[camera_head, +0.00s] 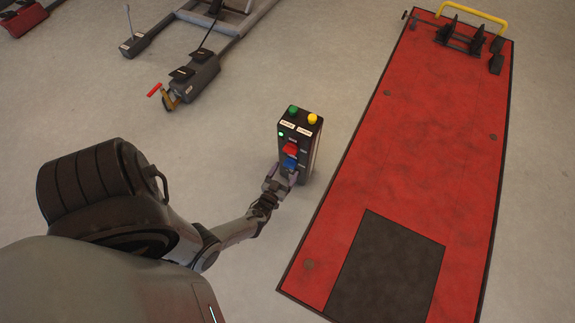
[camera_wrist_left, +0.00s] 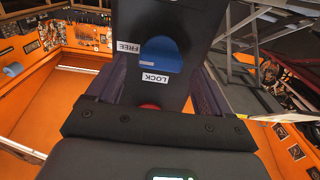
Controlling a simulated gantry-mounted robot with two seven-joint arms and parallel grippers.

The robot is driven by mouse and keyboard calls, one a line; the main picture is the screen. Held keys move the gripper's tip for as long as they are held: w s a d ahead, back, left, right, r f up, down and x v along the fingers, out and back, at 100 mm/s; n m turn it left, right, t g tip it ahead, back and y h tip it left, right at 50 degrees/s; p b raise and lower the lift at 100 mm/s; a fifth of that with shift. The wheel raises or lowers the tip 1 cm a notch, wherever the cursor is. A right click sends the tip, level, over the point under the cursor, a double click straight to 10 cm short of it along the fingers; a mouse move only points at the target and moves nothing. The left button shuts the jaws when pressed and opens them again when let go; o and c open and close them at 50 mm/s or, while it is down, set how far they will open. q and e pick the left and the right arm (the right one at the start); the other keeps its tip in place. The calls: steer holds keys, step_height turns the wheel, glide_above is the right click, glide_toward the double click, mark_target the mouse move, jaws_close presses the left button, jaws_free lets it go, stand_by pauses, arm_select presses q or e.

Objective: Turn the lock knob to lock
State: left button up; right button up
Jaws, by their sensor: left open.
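A dark upright control box (camera_head: 301,145) stands on the floor, with a green button (camera_head: 293,110) and a yellow button (camera_head: 313,118) on top. Its face carries a red part (camera_head: 290,148) and, below that, a blue knob (camera_head: 289,163). In the left wrist view the blue knob (camera_wrist_left: 160,55) sits near "FREE" and "LOCK" labels; its exact setting is hard to tell. My left gripper (camera_head: 281,177) is open at the box's face, by the blue knob. In the left wrist view its fingers stand on either side of the box face. Contact with the knob cannot be told. My right gripper is out of view.
A red lift platform (camera_head: 415,150) with a dark panel (camera_head: 385,268) and a yellow bar lies right of the box. Dark lift parts (camera_head: 194,75) with a red lever lie at the upper left. Grey floor between them is clear.

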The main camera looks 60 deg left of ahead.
mark_target(290, 165)
arm_select(q)
steer(key=shift+x, duration=0.9)
steer(key=shift+w+a, duration=0.15)
steer(key=c, duration=1)
steer(key=shift+c, duration=0.2)
